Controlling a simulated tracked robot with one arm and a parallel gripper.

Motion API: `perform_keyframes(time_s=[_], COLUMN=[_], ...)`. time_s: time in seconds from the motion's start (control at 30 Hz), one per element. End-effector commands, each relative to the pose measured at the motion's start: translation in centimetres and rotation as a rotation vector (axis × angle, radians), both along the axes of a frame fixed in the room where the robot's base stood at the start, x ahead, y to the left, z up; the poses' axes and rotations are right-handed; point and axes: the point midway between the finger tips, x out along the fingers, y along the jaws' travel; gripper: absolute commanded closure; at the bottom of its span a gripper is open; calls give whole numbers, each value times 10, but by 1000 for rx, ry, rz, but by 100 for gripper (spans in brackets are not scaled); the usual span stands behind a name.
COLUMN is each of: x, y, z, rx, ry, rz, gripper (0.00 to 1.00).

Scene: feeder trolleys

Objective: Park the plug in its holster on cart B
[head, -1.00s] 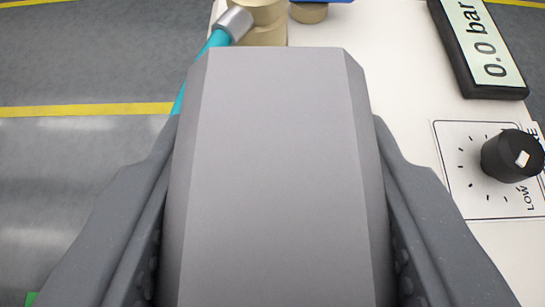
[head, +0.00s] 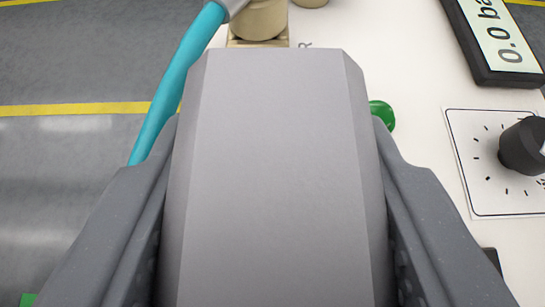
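A large grey block with bevelled edges, which I take to be the plug (head: 275,175), fills the middle of the head view. The dark fingers of my gripper (head: 275,135) lie along its left and right sides, and the block reaches out past the fingertips. It hides what is straight ahead and its own front end. No holster can be made out, and no cart lettering that names cart B is readable.
A white cart panel (head: 415,60) lies ahead and right, with a pressure display (head: 500,40), a black knob (head: 520,145) and a green part (head: 381,115). Open grey floor (head: 70,60) lies left.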

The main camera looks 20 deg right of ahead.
Motion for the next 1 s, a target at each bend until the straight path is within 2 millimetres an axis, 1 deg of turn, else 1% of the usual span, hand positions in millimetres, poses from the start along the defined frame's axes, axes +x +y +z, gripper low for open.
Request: perform_keyframes(time_s=[0.7, 1.0], x=[0, 0], y=[0, 0], z=[-12, -13], rx=[0, 0], ry=[-1, 0], rz=[1, 1], gripper=[100, 100])
